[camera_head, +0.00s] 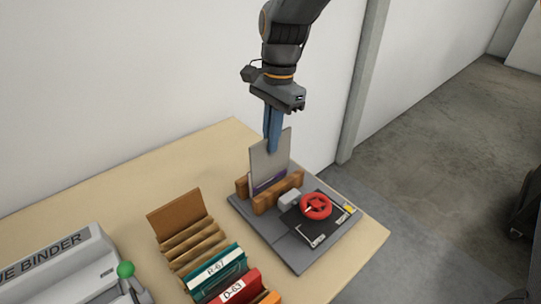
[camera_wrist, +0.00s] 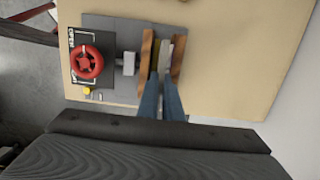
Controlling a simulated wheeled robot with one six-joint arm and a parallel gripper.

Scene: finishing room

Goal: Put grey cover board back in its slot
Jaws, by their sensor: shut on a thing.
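The grey cover board (camera_head: 266,168) stands upright between the two brown wooden jaws (camera_head: 278,192) of a small press. It has a purple band near its lower edge. My gripper (camera_head: 271,147) is above it, with its blue fingers shut on the board's top edge. In the wrist view the fingers (camera_wrist: 161,84) reach down to the thin top edge of the board (camera_wrist: 166,55), between the jaws. Its bottom edge is hidden by the front jaw. The slotted wooden rack (camera_head: 186,240) stands to the left, with bare slots behind a teal cover marked R-67 (camera_head: 217,272).
The press has a dark grey base (camera_head: 299,257) and a red handwheel (camera_head: 315,206). A red D-63 cover (camera_head: 238,288) and an orange one are at the rack's front. A grey binder machine (camera_head: 60,265) is at far left. Bare tabletop (camera_head: 130,172) lies behind the rack.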

